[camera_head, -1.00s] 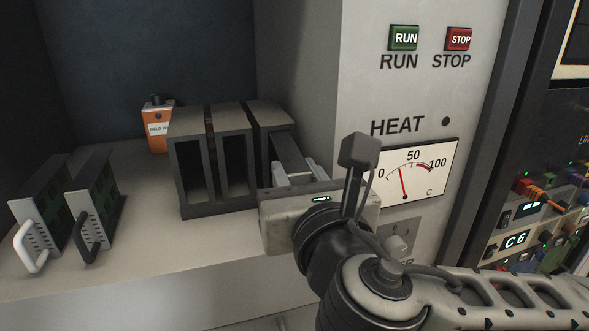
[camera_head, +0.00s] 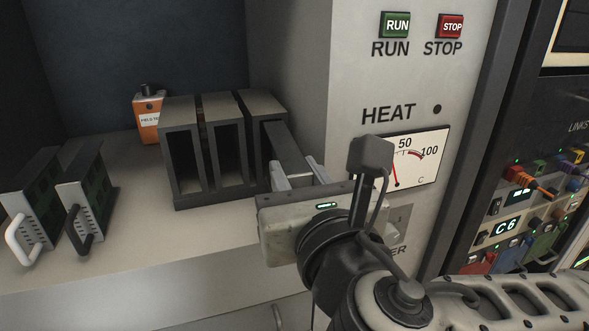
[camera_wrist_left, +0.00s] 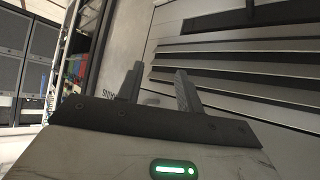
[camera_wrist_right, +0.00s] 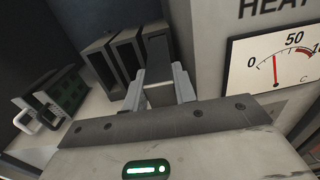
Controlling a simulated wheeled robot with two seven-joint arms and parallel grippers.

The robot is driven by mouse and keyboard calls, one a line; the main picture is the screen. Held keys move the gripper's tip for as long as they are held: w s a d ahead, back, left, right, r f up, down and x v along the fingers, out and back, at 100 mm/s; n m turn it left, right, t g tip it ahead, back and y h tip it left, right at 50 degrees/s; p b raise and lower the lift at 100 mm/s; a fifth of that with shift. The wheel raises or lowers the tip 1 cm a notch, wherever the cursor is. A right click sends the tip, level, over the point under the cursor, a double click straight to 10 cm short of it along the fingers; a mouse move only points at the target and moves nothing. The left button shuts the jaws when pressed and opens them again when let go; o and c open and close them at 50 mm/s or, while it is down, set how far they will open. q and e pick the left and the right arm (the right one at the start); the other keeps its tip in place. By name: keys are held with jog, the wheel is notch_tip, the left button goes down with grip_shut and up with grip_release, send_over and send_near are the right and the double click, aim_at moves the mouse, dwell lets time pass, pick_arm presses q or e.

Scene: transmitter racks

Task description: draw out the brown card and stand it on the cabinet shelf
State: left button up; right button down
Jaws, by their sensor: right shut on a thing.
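My right gripper (camera_head: 297,168) is shut on a dark card (camera_head: 288,147) that sticks out of the right-hand slot of the dark card rack (camera_head: 180,115). The card's far end is still inside the slot. Its front is hidden between the fingers, so no brown shows. The right wrist view shows the card (camera_wrist_right: 159,62) lying between the two fingers. The cabinet shelf (camera_head: 150,238) is pale and carries the rack. My left gripper (camera_wrist_left: 157,70) is open and empty in the left wrist view, away from the shelf.
Two green-sided cards stand at the left of the shelf, one with a white handle (camera_head: 15,240) and one with a black handle (camera_head: 72,232). An orange tester (camera_head: 149,118) stands behind. Shelf between cards and rack is clear. The HEAT panel (camera_head: 350,85) rises at right.

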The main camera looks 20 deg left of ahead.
jog(key=shift+s+d, duration=0.1)
dwell(0.3)
jog(key=shift+v, duration=1.35)
jog(key=shift+s, duration=0.1)
